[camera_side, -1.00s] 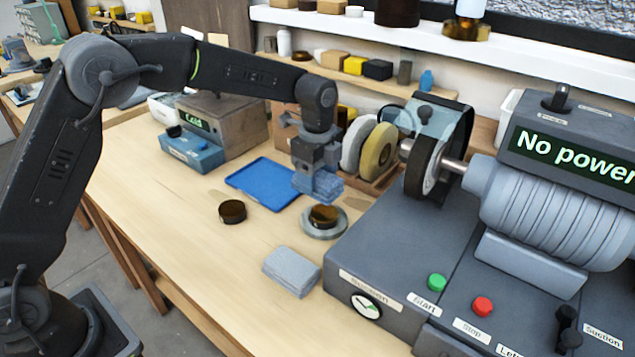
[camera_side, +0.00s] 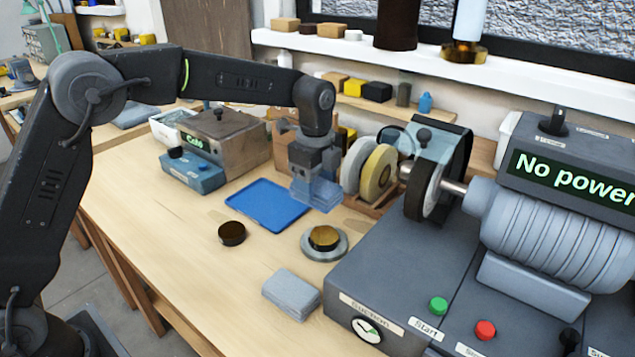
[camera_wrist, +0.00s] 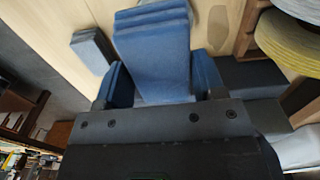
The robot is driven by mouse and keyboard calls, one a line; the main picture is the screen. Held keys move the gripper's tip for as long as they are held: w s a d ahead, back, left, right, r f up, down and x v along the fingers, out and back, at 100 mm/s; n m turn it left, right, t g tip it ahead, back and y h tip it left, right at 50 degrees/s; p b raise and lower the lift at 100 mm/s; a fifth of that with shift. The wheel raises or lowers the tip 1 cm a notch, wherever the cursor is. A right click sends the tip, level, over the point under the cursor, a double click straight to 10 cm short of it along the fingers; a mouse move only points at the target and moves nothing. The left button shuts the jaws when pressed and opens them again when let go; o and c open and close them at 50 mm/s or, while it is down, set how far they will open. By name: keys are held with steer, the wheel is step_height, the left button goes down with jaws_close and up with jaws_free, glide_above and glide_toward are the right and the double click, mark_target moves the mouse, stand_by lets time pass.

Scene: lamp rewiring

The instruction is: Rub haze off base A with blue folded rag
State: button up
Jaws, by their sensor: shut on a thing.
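My gripper (camera_side: 313,176) is shut on the blue folded rag (camera_side: 318,196) and holds it in the air. In the wrist view the layered rag (camera_wrist: 155,55) sticks out between the blue fingers. An amber-brown round base (camera_side: 324,237) sits on a grey round holder (camera_side: 338,252), just below and in front of the rag, with a gap between them. A second, darker round base (camera_side: 231,233) lies on the bench to the left. I cannot read which one is base A.
A blue tray (camera_side: 262,217) lies behind the bases. A grey folded cloth (camera_side: 291,293) lies in front. The grey machine (camera_side: 375,285) with buffing wheels (camera_side: 376,172) stands close on the right. A box (camera_side: 230,140) stands back left. The bench front left is clear.

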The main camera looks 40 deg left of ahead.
steer(key=s+r, duration=0.4)
steer(key=s, duration=0.1)
steer(key=shift+s+r, duration=0.2)
steer(key=shift+r, duration=0.05)
stand_by(0.7)
